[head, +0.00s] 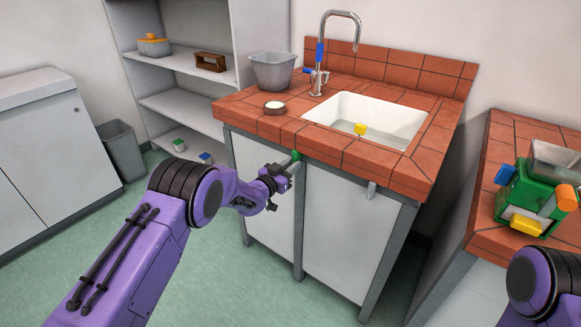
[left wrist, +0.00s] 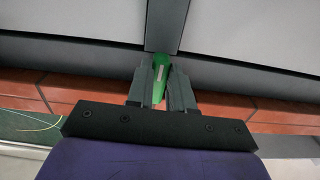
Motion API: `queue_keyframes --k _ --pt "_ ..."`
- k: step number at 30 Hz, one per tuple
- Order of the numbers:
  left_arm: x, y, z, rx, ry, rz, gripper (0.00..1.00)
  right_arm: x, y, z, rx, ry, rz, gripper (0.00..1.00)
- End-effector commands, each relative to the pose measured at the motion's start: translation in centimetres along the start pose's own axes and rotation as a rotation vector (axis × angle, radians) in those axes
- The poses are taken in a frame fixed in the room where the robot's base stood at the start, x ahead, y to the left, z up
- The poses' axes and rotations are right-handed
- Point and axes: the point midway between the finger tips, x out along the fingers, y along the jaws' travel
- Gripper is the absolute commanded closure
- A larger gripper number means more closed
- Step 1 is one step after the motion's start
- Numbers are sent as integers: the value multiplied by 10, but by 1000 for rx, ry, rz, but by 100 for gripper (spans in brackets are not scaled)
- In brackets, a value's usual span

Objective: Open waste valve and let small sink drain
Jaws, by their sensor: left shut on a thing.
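The small white sink (head: 391,122) is set in a red tiled bench, with a yellow block-like thing (head: 360,129) standing in it. Water in the basin is hard to make out. A green handle (head: 296,155) sits at the front of the bench, just under the tiled edge; it looks like the waste valve. My left gripper (head: 288,168) is shut on this green handle, which shows between its fingers in the left wrist view (left wrist: 160,80). Part of my right arm shows at the lower right; its gripper is out of view.
The chrome tap (head: 341,14) with a blue part stands behind the sink. A grey bucket (head: 272,72) and a small round dish (head: 274,107) are left of it. Cabinet doors (head: 340,230) are below. A green device (head: 535,198) stands on the right bench. Open floor lies left.

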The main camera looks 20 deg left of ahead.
Motion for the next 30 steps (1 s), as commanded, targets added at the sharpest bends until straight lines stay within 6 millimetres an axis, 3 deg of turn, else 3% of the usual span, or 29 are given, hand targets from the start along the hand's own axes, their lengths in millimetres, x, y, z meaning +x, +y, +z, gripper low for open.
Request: queue_keyframes --k 19,20,21,30 --pt "0 2 1 -51 -3 1 100 0 0 0 0 0 0 57" --pt "0 2 1 -51 -3 1 72 0 0 0 0 0 0 57" --pt "0 2 1 -51 -2 1 68 0 0 0 0 0 0 57" --pt "-2 1 0 -49 -2 0 68 0 0 0 0 0 0 57"
